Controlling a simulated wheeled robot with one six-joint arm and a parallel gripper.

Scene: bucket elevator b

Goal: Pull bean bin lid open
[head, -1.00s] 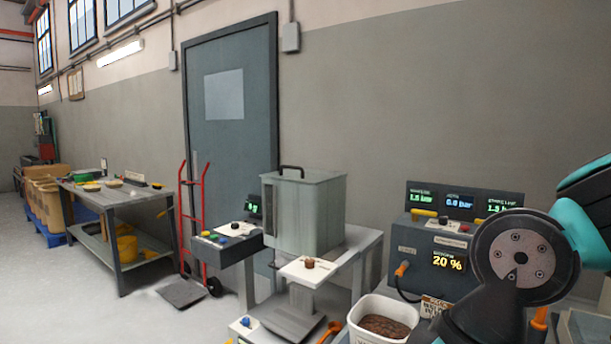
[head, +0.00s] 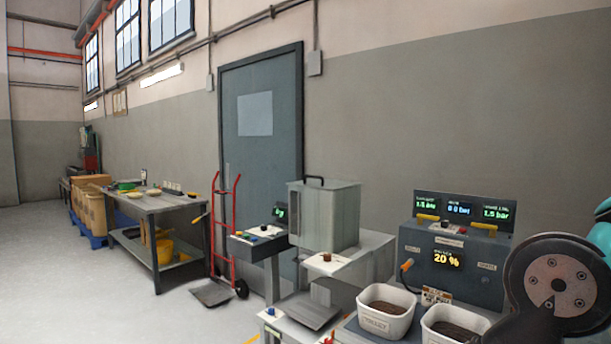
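A grey translucent box-shaped bin (head: 328,218) stands on a light grey machine right of the door. Its flat lid with a dark arched handle (head: 315,180) lies on top and looks shut. I cannot tell whether this is the bean bin. Two white tubs (head: 386,325) with brown contents stand at the lower right; the left one carries lettering that I cannot read surely. Part of my arm shows at the right edge. My gripper is not in view.
A dark control box (head: 480,262) with lit displays stands behind the tubs. A red hand truck (head: 226,240) stands before the grey door (head: 258,150). A workbench (head: 160,215) and cardboard boxes (head: 90,205) are at the left. The floor at the lower left is clear.

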